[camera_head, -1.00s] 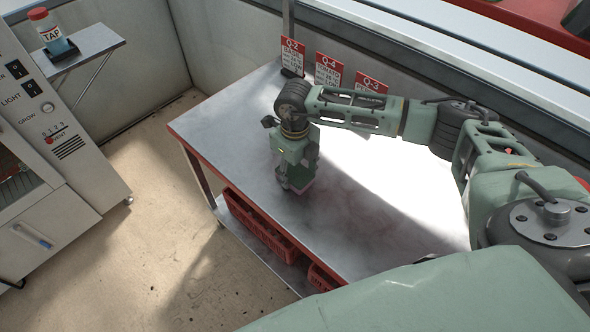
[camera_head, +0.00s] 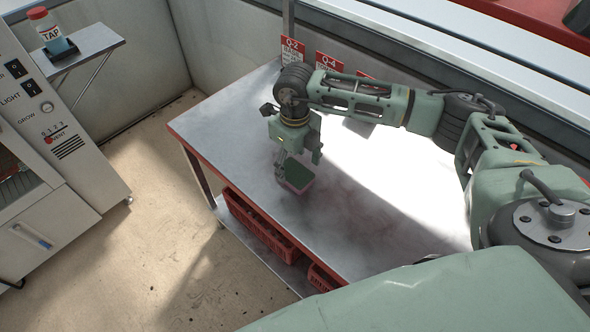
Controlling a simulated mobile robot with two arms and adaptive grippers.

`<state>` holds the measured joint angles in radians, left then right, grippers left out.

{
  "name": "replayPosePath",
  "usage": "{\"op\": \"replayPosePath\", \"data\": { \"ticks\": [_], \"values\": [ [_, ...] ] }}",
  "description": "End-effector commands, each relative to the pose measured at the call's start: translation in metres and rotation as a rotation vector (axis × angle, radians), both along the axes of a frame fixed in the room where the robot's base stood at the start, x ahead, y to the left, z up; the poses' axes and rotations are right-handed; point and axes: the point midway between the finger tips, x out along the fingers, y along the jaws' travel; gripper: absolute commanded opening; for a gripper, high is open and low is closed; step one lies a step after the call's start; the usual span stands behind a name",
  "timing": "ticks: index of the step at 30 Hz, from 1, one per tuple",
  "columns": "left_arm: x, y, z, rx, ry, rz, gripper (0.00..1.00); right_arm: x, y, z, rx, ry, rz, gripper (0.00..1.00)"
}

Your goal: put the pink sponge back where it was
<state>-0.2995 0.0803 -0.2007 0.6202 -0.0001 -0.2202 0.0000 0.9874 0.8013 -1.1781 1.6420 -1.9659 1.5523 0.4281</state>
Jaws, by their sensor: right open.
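The pink sponge (camera_head: 295,186) has a dark green top face and a pink edge. It lies on the metal table (camera_head: 370,240) left of the bright patch, in the head view. My right gripper (camera_head: 299,158) is open just above and behind the sponge, fingers pointing down. The sponge's far edge is partly hidden by the gripper, and I cannot tell whether a finger still touches it. My left gripper is not in view.
Red signs, Q-2 (camera_head: 292,48) and Q-4 (camera_head: 328,62) among them, stand along the table's back edge. My right arm covers part of another sign. Red crates (camera_head: 262,232) sit on the shelf below. The table's front is clear.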

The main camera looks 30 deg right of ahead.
Motion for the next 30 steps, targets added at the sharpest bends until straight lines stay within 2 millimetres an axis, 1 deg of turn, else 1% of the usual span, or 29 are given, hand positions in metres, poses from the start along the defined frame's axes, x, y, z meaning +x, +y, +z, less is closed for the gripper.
{"op": "replayPosePath", "data": {
  "ticks": [1, 6, 9, 12, 18, 30],
  "values": [
    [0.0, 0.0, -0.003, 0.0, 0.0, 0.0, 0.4, 0.002, 0.0, 0.012, 0.002, -0.007, 0.0, 0.68],
    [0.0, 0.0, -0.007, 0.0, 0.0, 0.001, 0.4, 0.002, 0.0, 0.048, 0.001, -0.005, -0.001, 0.68],
    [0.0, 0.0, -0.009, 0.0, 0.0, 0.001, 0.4, 0.001, 0.0, 0.065, 0.0, -0.004, 0.0, 0.68],
    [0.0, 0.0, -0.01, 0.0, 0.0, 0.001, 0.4, 0.001, 0.0, 0.077, 0.001, -0.004, -0.001, 0.68],
    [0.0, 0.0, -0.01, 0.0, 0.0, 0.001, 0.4, 0.0, 0.0, 0.086, 0.0, 0.0, -0.002, 0.68],
    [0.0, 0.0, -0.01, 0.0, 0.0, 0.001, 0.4, 0.0, 0.0, 0.086, 0.0, 0.0, -0.001, 0.68]
  ]
}}
